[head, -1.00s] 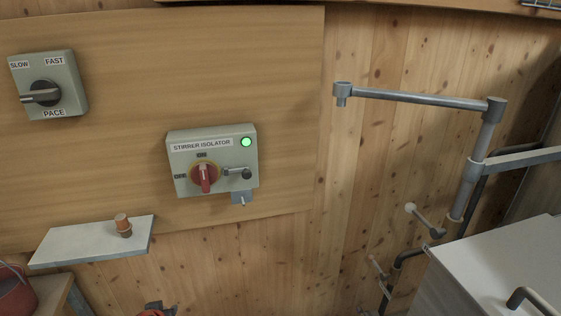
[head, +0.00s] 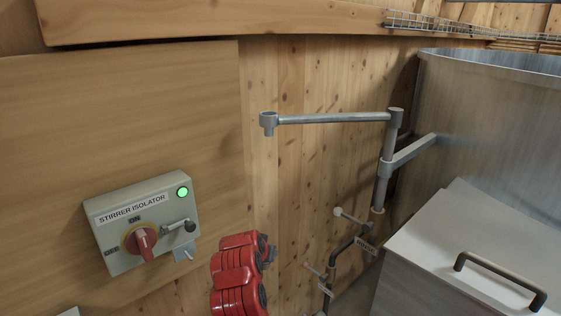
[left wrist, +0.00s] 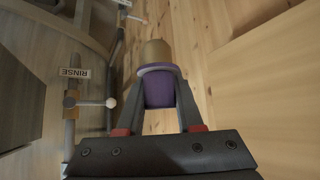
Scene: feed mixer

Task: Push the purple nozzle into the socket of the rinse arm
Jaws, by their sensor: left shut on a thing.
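A purple nozzle (left wrist: 161,91) with a brass-coloured end (left wrist: 156,53) is held between the fingers of my left gripper (left wrist: 160,84), which is shut on it in the left wrist view. The brass end points away from the gripper. In the head view, the rinse arm (head: 335,118) is a grey horizontal tube on an upright pipe. Its socket (head: 268,121) is a short collar at the tube's free left end. The socket cannot be made out in the left wrist view. The nozzle and gripper fingers do not show in the head view. My right gripper is not in view.
The stirrer isolator box (head: 141,224) is on the wall panel at left, its green lamp lit. A metal lidded box (head: 455,262) and a large tank (head: 487,125) stand at right. A RINSE label (left wrist: 73,73) and valve handle (left wrist: 97,102) show beside the gripper. Space around the socket looks clear.

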